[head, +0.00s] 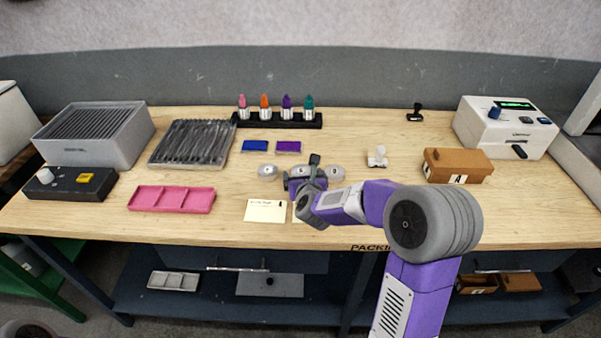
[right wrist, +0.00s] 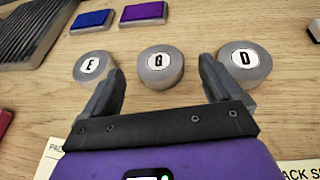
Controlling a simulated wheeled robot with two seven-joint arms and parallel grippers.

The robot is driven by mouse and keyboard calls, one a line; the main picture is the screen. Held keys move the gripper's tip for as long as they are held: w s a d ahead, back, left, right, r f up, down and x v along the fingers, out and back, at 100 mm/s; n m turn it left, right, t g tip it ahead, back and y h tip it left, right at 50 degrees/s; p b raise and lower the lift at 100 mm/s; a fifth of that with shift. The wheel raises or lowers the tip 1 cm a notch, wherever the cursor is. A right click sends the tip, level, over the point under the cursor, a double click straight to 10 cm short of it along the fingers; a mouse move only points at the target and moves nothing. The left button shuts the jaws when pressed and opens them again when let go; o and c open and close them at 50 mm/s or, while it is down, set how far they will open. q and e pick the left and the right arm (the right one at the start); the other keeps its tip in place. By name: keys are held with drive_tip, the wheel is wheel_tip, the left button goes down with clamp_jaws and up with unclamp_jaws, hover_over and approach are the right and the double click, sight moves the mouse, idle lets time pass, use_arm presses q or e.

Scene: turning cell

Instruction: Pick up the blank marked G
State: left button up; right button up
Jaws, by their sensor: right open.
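Three round grey blanks stand in a row on the wooden bench. In the right wrist view the blank marked G (right wrist: 160,67) is in the middle, E (right wrist: 93,67) is left and D (right wrist: 245,63) is right. My right gripper (right wrist: 160,75) is open and empty. Its fingers are spread to the near left and near right of G, with G ahead between their tips; contact is not visible. In the head view my right gripper (head: 303,178) partly covers the middle blank. My left gripper is not in view.
Blue and purple pads (head: 289,147) lie behind the blanks. A pale card (head: 267,211) lies in front. A pink tray (head: 172,199) is left, a small white object (head: 378,156) and a brown box (head: 457,166) are right. Bench between pads and back rack is partly clear.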

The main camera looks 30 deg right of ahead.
sight(301, 173)
drive_tip(key=shift+x, duration=1.4)
drive_tip(key=shift+r, duration=0.15)
drive_tip(key=c, duration=1.2)
